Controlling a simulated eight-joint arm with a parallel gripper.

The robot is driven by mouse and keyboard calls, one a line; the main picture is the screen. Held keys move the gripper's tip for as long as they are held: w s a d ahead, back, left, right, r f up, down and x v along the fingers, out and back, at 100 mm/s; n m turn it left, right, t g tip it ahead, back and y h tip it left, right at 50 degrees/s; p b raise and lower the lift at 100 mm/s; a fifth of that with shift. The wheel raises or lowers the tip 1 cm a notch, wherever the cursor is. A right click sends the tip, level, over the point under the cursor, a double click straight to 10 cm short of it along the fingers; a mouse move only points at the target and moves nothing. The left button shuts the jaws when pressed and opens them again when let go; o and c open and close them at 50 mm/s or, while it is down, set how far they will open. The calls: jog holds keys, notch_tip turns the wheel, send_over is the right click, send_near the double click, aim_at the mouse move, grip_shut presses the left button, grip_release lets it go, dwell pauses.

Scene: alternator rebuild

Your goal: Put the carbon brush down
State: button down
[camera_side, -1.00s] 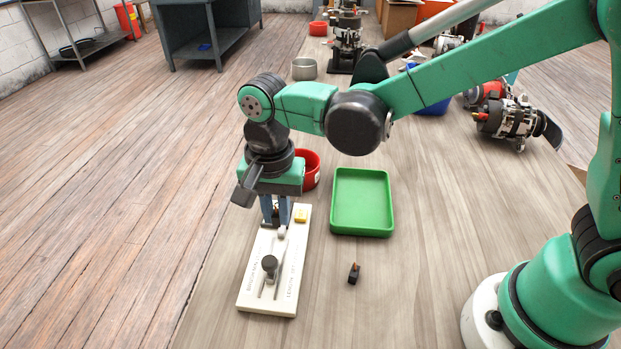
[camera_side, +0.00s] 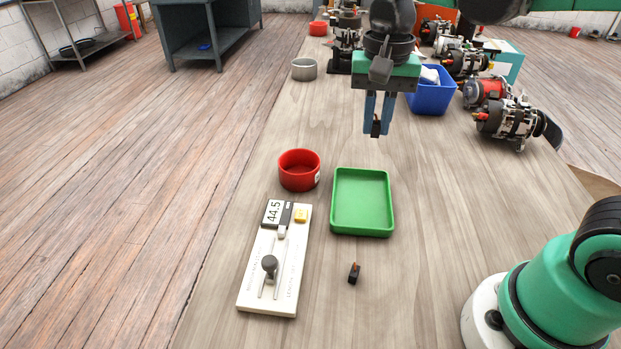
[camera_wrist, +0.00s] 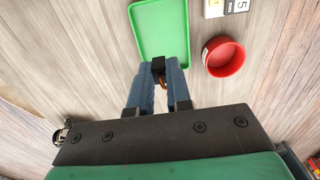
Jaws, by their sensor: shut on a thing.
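My gripper (camera_side: 376,128) is shut on a small dark carbon brush (camera_side: 376,126) and holds it in the air, above the bench beyond the green tray. In the wrist view the brush (camera_wrist: 158,66) shows between the fingertips, with a bit of orange-red below it. A second dark brush (camera_side: 354,273) with an orange tip lies on the bench in front of the tray. The green tray (camera_side: 341,228) is empty.
A blue bin (camera_side: 432,100) and alternators (camera_side: 505,122) stand at the right edge. A grey metal cup (camera_side: 304,70) stands at the far left.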

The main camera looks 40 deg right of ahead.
aim_at(374, 136)
notch_tip(374, 136, down, 16)
jog(key=shift+f, duration=0.15)
dwell(0.5)
jog(key=shift+f, duration=0.1)
jog(key=c, duration=0.8)
grip_release()
jog(key=shift+c, duration=0.2)
notch_tip(374, 136, up, 12)
jog(key=shift+r, duration=0.1)
jog(key=n+t, duration=0.2)
jog(key=n, duration=0.1)
jog(key=s+n+t, duration=0.1)
jog(key=n+t, duration=0.1)
jog(key=n, duration=0.1)
jog(key=s+d+r+n+t, duration=0.1)
jog(key=n+t, duration=0.2)
jog(key=shift+s, duration=0.1)
